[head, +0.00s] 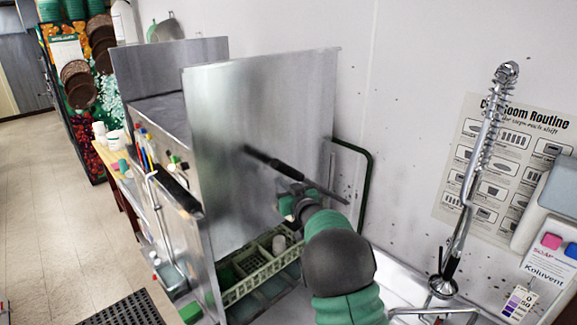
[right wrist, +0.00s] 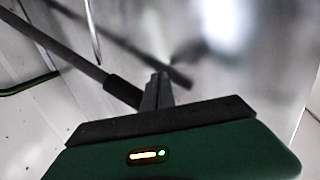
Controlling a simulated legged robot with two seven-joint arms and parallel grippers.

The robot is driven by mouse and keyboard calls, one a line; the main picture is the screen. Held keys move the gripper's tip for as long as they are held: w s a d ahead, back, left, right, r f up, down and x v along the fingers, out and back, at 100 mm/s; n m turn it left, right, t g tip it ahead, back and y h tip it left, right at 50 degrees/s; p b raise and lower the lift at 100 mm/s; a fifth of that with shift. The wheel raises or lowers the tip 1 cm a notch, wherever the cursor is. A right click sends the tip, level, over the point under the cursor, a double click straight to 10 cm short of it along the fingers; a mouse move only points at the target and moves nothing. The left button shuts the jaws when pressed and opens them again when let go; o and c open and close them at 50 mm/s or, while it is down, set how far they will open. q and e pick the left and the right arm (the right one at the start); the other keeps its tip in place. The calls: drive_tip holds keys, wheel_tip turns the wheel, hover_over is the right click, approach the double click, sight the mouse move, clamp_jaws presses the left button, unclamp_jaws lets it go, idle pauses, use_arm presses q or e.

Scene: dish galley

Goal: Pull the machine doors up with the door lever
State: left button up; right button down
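The dish machine shows as a tall steel door panel (head: 225,140) in the middle of the head view. The door lever (head: 328,195) is a thin rod with a dark grip, slanting in front of the panel. It also shows in the right wrist view (right wrist: 70,55), running from the upper left to my fingers. My right gripper (head: 293,194) is at the grip; in the right wrist view its fingers (right wrist: 157,92) are close together on it, with part of the grip hidden. A dark streak beyond looks like the lever's reflection. My left gripper is out of view.
A pale green rack (head: 262,272) with dishware shows at the panel's foot. A spring-hose faucet (head: 480,155) stands at the right, before a wall poster (head: 515,150). A dark green bent bar (head: 369,175) is right of the panel. Open floor (head: 50,235) lies at the left.

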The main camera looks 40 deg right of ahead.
drive_tip(key=f+b+v, duration=0.2)
drive_tip(key=b+v, duration=0.1)
drive_tip(key=v, duration=0.7)
drive_tip(key=shift+f, duration=0.2)
idle(0.6)
